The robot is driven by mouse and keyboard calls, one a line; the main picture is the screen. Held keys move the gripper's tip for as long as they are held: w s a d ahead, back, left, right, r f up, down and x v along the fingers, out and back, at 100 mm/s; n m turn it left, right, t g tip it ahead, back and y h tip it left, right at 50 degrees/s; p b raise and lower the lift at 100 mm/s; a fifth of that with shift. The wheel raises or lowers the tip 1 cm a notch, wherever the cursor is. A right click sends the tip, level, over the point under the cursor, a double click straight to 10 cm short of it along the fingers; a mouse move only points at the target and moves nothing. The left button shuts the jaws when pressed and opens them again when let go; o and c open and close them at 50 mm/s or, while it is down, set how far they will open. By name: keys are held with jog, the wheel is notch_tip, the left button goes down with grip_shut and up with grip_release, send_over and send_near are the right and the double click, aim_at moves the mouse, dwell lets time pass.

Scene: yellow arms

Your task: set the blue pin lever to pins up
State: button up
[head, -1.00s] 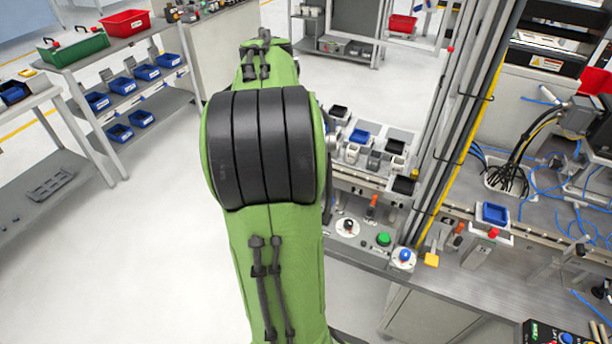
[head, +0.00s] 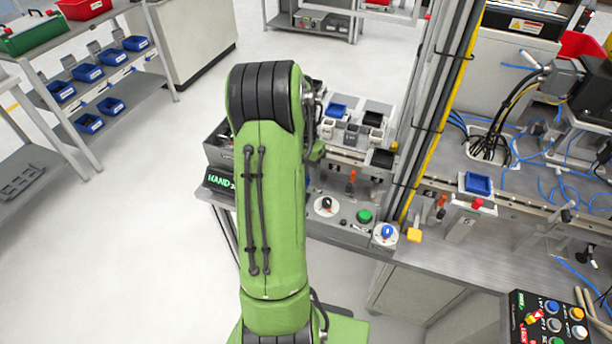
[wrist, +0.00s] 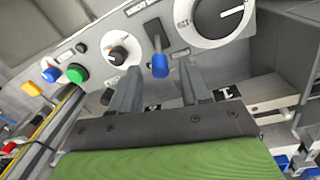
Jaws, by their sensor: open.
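The blue pin lever (wrist: 160,65) has a blue cylindrical handle and stands out from a dark slot plate (wrist: 156,34) on the grey panel in the wrist view. My gripper (wrist: 159,82) is open, with its two grey fingers pointing at the panel. In the picture the blue handle lies between the fingertips, with a gap on each side; I cannot tell how deep it sits between them. Nothing is held. In the head view my green arm hides the gripper and most of the lever's place.
Beside the lever are a large white dial (wrist: 215,15), a small black selector knob (wrist: 118,54), a green button (wrist: 77,73) and a blue button (wrist: 50,73). In the head view a yellow upright (head: 440,130) rises right of the panel. Open floor (head: 150,260) lies left.

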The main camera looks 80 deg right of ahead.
jog(key=shift+f, duration=0.45)
grip_shut()
jog(key=shift+s+d+r+y+p, duration=0.1)
jog(key=shift+d+r+y+p, duration=0.15)
jog(key=shift+p, duration=0.7)
jog(key=shift+d+f+y+p, duration=0.35)
jog(key=shift+y+p, duration=0.2)
jog(key=shift+p, duration=0.45)
grip_release()
jog(key=shift+f, duration=0.1)
